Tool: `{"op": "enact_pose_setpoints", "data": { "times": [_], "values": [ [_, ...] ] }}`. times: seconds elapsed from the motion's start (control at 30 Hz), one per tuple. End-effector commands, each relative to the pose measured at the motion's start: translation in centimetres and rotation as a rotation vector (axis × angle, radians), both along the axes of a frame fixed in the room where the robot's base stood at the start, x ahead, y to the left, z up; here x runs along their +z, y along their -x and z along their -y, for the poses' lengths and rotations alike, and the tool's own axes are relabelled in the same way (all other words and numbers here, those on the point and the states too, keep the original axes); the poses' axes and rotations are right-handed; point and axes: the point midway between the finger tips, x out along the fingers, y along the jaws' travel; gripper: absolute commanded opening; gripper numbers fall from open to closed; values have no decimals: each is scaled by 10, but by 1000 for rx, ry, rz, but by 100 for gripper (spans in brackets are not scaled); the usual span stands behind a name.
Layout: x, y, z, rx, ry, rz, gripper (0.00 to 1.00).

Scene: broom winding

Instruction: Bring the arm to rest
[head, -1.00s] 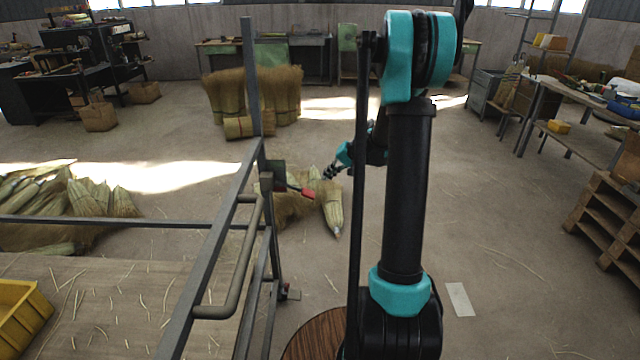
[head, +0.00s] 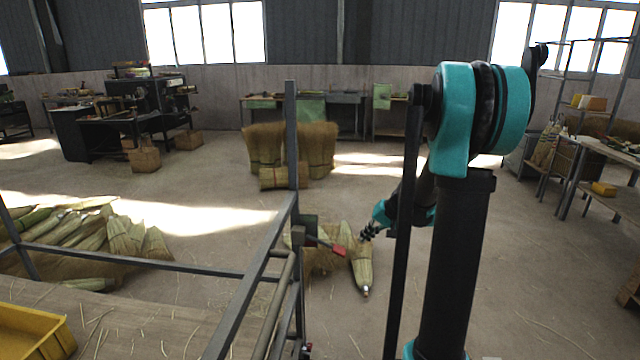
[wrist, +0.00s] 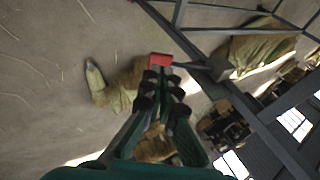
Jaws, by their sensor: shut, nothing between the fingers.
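My gripper (head: 368,233) is small in the head view, beyond the metal frame and to the right of a red-ended lever (head: 338,249). It is shut with nothing held. In the wrist view my gripper (wrist: 161,88) points away from the camera, its dark fingertips close together. The red end (wrist: 160,60) of the lever shows just past the fingertips there; I cannot tell whether they touch. My arm (head: 455,230) stands upright on the right of the head view and bends back toward the gripper.
A metal frame (head: 250,290) with a tall post is left of my arm. A broom bundle (head: 361,262) lies near the gripper. More bundles (head: 290,150) stand behind. A yellow crate (head: 35,330) is at lower left. The floor on the right is mostly clear.

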Motion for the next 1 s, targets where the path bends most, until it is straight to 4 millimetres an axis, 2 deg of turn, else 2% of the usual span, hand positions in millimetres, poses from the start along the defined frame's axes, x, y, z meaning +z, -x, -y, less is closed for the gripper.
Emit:
{"op": "enact_pose_setpoints", "data": {
  "times": [0.03,0.23,0.5,0.6,0.7,0.8,1.0],
  "values": [
    [1,23,-9,15,35,-3,0],
    [-6,103,-26,61,182,-8,0],
    [-29,208,-29,128,378,7,0],
    [-39,239,-26,149,441,17,0],
    [-48,262,-22,165,490,24,0],
    [-54,275,-19,175,520,30,0],
    [-57,282,-18,179,535,34,0]
  ]
}}
